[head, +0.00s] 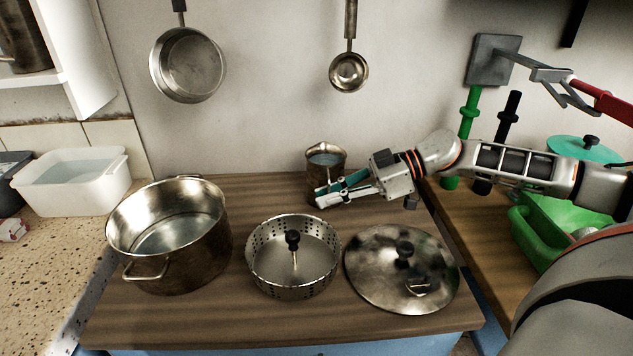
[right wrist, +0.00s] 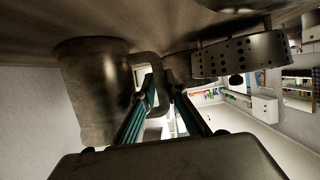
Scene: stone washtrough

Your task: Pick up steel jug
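The steel jug (head: 326,160), a worn metal pitcher, stands upright at the back of the wooden worktop in the head view. It fills the left of the right wrist view (right wrist: 92,95), with its loop handle (right wrist: 155,66) toward the fingers. My right gripper (head: 332,195) reaches in from the right, low at the jug's front right side. In the right wrist view its teal fingers (right wrist: 165,90) are apart, with the handle's outer bar near or between the tips. I cannot tell whether they touch it. My left gripper is not in view.
A large pot (head: 170,245), a perforated steamer basket (head: 262,284) and a round lid (head: 380,282) stand in front of the jug. A pan (head: 187,66) and a ladle (head: 348,72) hang on the wall. A green basin (head: 535,235) is at right.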

